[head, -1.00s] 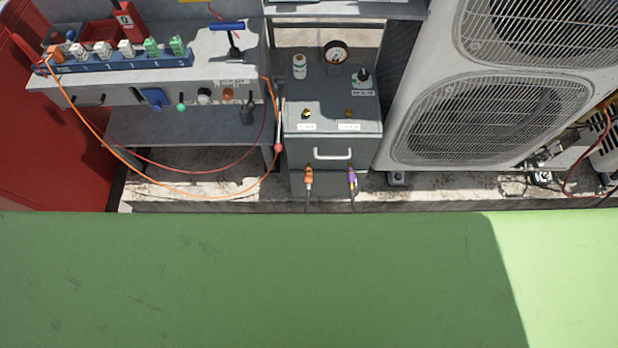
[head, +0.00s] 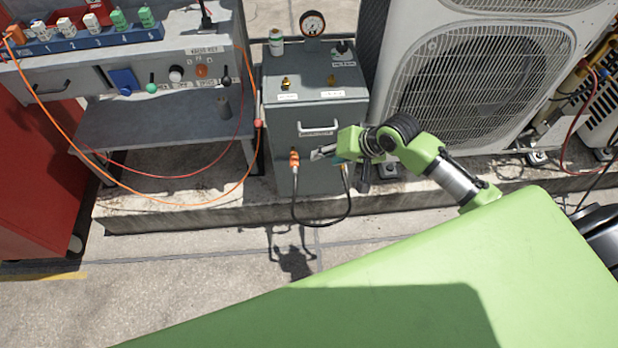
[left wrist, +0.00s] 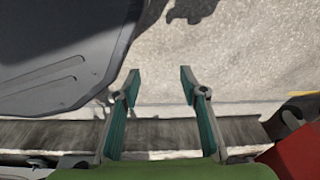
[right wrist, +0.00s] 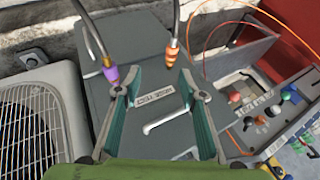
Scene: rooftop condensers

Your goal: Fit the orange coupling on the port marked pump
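The orange coupling (head: 295,158) hangs upright on the front of a grey cabinet, with a black hose below it. It also shows in the right wrist view (right wrist: 171,55), beyond one fingertip. A purple coupling (right wrist: 110,73) is beside it; my right gripper mostly covers it in the head view. Two brass ports, a left one (head: 286,83) and a right one (head: 332,80), stand on the cabinet top; their labels are too small to read. My right gripper (right wrist: 158,85) is open and empty before the cabinet front, near the orange coupling. My left gripper (left wrist: 160,75) is open and empty over the floor.
The grey cabinet (head: 318,172) has a front handle (head: 318,129) and a gauge (head: 312,23) at its back. A condenser unit (head: 480,85) stands to the right. A bench (head: 150,135) with looping orange and red hoses is at left. The concrete floor in front is clear.

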